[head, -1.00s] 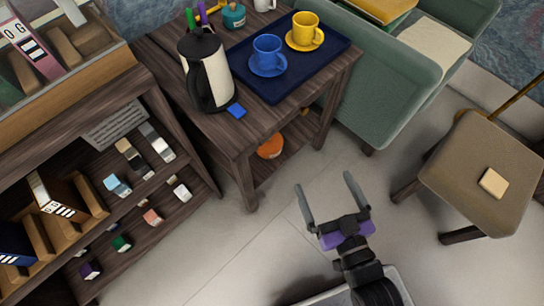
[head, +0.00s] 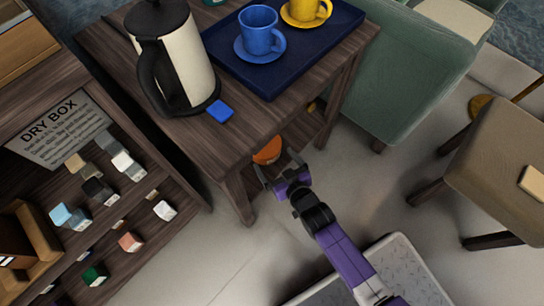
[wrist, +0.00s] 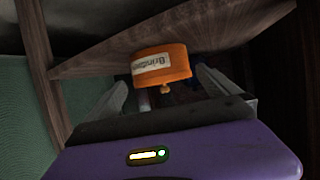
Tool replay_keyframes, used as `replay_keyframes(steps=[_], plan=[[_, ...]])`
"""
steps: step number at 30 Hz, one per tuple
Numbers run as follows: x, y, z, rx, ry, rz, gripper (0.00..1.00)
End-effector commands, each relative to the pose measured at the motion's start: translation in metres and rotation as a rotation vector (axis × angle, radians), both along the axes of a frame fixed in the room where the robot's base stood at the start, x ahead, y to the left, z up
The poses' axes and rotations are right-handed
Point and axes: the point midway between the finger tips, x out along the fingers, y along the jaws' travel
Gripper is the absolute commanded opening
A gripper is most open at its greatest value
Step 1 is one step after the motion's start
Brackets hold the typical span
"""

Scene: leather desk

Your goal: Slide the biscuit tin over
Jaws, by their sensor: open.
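The biscuit tin appears to be the round orange tin (head: 268,150) on the low shelf under the dark wooden table, partly hidden by the tabletop. In the wrist view the orange tin (wrist: 160,62) shows a pale label with partly readable lettering and a small knob at its lower edge in the picture. My gripper (head: 280,170) is open at the table's lower opening, its fingers pointing toward the tin. In the wrist view my gripper's fingers (wrist: 163,82) show on either side of the tin. I cannot tell whether either finger touches it.
A table leg (head: 238,196) stands close left of my gripper. The tabletop above carries a kettle (head: 180,58), a blue box (head: 220,111) and a navy tray (head: 318,52) with cups. A green armchair (head: 405,75) stands to the right. The floor (head: 240,255) in front is clear.

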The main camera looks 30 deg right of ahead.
Motion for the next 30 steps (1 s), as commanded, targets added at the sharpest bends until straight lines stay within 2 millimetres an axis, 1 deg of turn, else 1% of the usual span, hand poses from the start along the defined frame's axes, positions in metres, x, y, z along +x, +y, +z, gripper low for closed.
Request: replay_keyframes(steps=[10, 14, 17, 24, 30], plan=[[-0.001, 0.000, -0.002, 0.005, 0.006, -0.003, 1.00], [0.005, 0.000, -0.005, 0.005, 0.005, -0.003, 1.00], [0.016, -0.001, -0.010, 0.005, 0.004, -0.003, 1.00], [0.049, -0.002, -0.025, 0.004, 0.003, -0.003, 1.00], [0.067, -0.003, -0.031, 0.004, 0.004, -0.003, 1.00]])
